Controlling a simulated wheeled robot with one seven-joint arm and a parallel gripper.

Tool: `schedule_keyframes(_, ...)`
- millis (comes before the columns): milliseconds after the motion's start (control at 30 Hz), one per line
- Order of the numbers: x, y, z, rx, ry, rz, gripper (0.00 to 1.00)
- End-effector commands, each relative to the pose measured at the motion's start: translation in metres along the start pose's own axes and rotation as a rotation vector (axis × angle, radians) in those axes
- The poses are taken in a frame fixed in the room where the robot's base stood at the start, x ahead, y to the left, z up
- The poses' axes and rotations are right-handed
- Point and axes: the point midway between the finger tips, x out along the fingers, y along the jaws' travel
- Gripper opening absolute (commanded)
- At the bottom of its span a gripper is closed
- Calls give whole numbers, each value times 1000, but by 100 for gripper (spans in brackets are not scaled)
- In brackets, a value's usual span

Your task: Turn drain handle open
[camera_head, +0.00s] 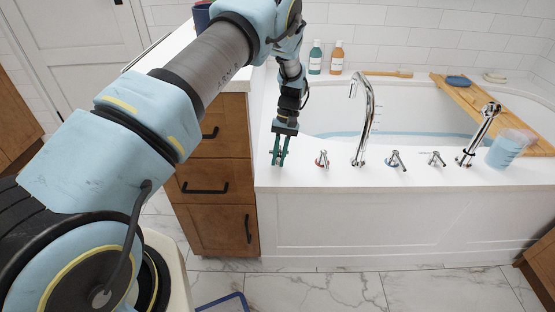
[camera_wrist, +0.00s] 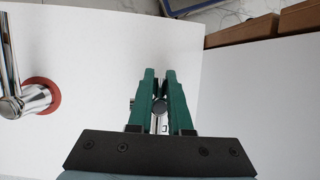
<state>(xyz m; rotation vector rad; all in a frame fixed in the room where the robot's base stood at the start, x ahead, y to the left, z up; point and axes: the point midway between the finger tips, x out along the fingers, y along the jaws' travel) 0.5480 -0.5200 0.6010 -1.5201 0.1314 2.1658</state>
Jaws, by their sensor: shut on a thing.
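My gripper (camera_head: 279,162) points down at the left end of the tub's front deck. In the wrist view its green fingers (camera_wrist: 160,78) are closed around a small chrome handle (camera_wrist: 160,107), which I take to be the drain handle. Only bits of the handle show between the fingers; its base and turn angle are mostly hidden. In the head view the fingers hide it. A chrome tap handle with a red ring (camera_head: 322,159) stands just right of my gripper; it also shows at the left of the wrist view (camera_wrist: 36,98).
The curved spout (camera_head: 364,115), blue-ringed handle (camera_head: 395,160), another chrome handle (camera_head: 436,159) and hand shower (camera_head: 480,135) line the deck to the right. A wooden tray (camera_head: 480,105) spans the tub (camera_head: 410,105). Wooden drawers (camera_head: 215,180) stand left of the tub.

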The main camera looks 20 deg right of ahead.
Motion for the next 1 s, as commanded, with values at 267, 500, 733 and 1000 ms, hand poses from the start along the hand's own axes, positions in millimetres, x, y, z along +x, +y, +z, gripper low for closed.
schedule_keyframes(267, -1, 2, 0, -39, -6, 17, 0)
schedule_keyframes(500, -1, 2, 0, -41, -7, 18, 0)
schedule_keyframes(733, -1, 2, 0, -41, -6, 18, 29)
schedule_keyframes(1000, 0, 1, 0, -40, -8, 17, 46)
